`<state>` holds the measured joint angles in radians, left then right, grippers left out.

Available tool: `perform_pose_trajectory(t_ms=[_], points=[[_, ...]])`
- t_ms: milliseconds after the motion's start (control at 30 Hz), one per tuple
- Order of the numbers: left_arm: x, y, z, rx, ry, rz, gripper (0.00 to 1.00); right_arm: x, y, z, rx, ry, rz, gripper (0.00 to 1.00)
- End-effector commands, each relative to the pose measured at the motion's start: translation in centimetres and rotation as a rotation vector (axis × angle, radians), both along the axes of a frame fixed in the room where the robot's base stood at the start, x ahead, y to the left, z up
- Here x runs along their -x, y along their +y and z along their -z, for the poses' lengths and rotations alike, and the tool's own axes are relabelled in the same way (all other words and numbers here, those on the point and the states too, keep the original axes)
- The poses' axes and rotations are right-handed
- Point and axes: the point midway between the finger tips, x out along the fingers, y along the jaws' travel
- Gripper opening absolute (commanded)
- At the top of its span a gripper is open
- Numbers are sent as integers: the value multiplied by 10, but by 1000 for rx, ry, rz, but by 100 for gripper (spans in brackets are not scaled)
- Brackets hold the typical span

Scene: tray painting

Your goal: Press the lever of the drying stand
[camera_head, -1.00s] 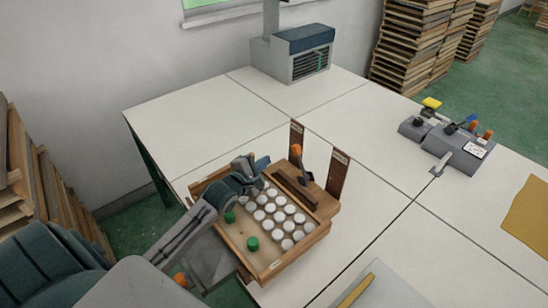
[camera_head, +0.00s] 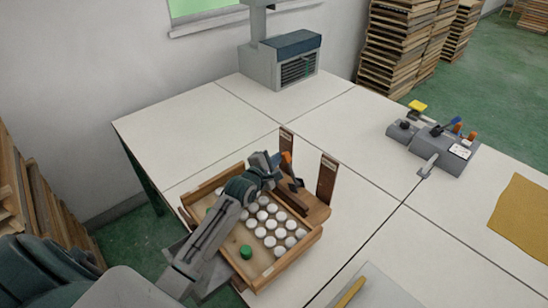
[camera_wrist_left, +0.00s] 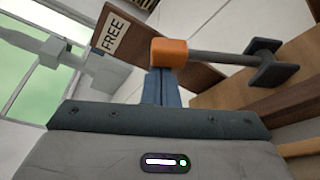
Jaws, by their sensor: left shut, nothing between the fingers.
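The drying stand is a wooden tray (camera_head: 287,268) on the near left part of the white table. Its lever (camera_head: 297,182) has a dark base and an orange knob (camera_head: 286,158), and it stands at the stand's back right. My left gripper (camera_head: 277,160) is shut and empty, right beside the knob. In the left wrist view, the blue fingers (camera_wrist_left: 158,88) end at the orange knob (camera_wrist_left: 169,52); I cannot tell whether they touch it. The lever's grey shaft (camera_wrist_left: 215,60) runs right to its dark base. My right gripper is not in view.
Rows of white round pieces (camera_head: 270,241) and a green one (camera_head: 246,252) sit in the tray. Two brown plates (camera_head: 327,178) rise behind it; one reads FREE (camera_wrist_left: 115,36). A grey box device (camera_head: 448,145) stands right. The table's middle is clear.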

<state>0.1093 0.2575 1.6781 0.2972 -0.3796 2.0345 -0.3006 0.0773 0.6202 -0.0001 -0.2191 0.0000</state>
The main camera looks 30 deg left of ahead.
Motion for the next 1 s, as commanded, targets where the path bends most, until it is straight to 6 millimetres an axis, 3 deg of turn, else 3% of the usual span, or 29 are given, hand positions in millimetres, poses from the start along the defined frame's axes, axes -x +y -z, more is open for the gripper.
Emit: perform_pose_trajectory(t_ms=[467,1000], points=[[2,-5,-5,-45,-17,0,0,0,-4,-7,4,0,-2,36],[16,-46,-23,-448,-157,0,0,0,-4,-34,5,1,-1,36]])
